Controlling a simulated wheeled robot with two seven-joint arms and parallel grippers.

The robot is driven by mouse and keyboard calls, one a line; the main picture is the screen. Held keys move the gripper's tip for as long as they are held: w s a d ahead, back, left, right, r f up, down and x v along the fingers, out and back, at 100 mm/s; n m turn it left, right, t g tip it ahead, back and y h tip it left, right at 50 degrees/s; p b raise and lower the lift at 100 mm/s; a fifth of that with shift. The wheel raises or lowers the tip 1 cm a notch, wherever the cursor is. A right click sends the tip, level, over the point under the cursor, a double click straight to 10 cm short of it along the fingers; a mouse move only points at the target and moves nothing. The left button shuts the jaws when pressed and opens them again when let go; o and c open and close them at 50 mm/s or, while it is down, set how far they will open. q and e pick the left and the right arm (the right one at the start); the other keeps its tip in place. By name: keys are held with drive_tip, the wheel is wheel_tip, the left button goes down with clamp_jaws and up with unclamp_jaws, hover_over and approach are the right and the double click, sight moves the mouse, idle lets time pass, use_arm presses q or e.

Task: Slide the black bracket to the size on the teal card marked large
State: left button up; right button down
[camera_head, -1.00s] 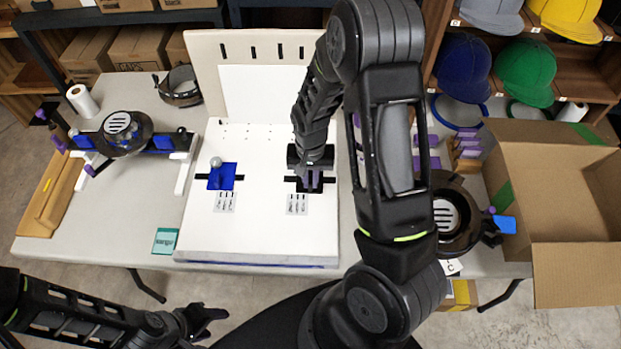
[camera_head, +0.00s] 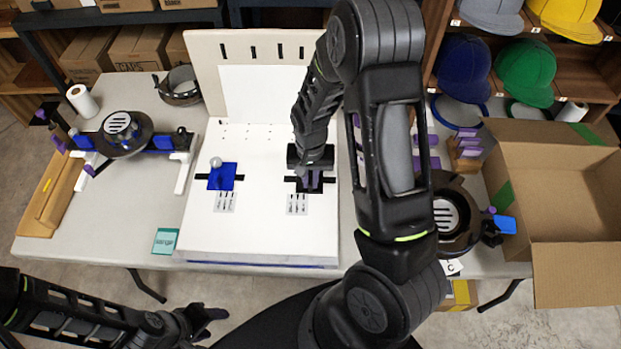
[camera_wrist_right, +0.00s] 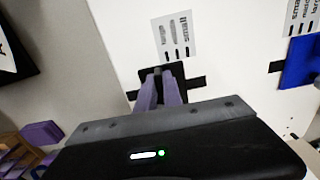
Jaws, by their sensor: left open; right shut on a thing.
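The black bracket (camera_wrist_right: 149,78) sits on a dark slot in the white board (camera_head: 262,225), on the board's right side. My right gripper (camera_head: 310,182) comes down over it, its purple fingers shut on it; they largely hide it in the head view. A grey label (camera_head: 297,204) with three size marks lies just in front of the bracket; it also shows in the right wrist view (camera_wrist_right: 175,38). The teal card (camera_head: 165,241) lies on the table left of the board, its small word hard to read. My left gripper (camera_head: 212,322) is open and empty, off the table's front edge.
A blue bracket (camera_head: 222,177) with a round knob sits on the left slot, with its own label (camera_head: 225,202). An upright panel (camera_head: 255,75) stands behind. An open cardboard box (camera_head: 575,270) is at right. Headgear parts lie on both table sides.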

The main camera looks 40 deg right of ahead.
drive_tip(key=shift+s+d, duration=0.7)
drive_tip(key=shift+d, duration=0.25)
drive_tip(key=c, duration=1.5)
unclamp_jaws()
wheel_tip(320, 180, up, 8)
drive_tip(key=shift+f, duration=0.1)
